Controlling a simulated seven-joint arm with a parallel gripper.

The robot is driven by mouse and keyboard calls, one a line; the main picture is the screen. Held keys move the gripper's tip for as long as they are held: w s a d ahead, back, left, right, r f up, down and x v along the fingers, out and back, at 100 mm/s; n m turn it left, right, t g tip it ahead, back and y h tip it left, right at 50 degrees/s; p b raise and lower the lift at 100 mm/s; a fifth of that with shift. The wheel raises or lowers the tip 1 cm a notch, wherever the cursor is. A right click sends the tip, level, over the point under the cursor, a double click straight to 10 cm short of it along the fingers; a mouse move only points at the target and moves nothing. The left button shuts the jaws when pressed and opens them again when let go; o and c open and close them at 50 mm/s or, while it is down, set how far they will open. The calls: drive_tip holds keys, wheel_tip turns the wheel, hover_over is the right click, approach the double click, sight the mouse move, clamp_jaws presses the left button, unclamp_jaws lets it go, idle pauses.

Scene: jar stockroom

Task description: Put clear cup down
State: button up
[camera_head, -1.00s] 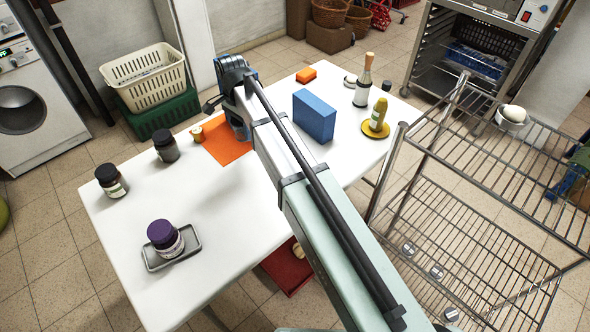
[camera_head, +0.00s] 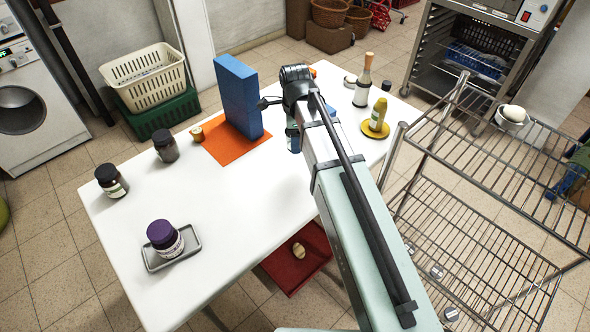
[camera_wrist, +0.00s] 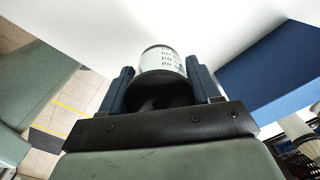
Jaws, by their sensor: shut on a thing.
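The cup sits between the two blue fingers in the wrist view. In the head view my gripper (camera_head: 292,132) is over the white table, right of the orange mat, and the cup is mostly hidden by my arm. I cannot tell whether the cup touches the table. A tall blue box (camera_head: 238,98) stands on the orange mat (camera_head: 222,152) and covers much of it. A blue box face (camera_wrist: 270,65) shows beside the gripper in the wrist view.
A purple-lidded jar (camera_head: 165,240) stands on a grey tray (camera_head: 197,238). Two dark jars (camera_head: 166,146) (camera_head: 112,181) stand at the left. A yellow bottle (camera_head: 379,112) stands on a yellow saucer (camera_head: 367,131). The white table's (camera_head: 245,215) middle front is clear.

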drive_tip(key=shift+m, duration=0.5)
drive_tip(key=shift+f, duration=5)
drive_tip(key=shift+f, duration=0.1)
drive_tip(key=o, duration=1)
wheel_tip(320, 180, up, 12)
drive_tip(key=shift+r, duration=0.1)
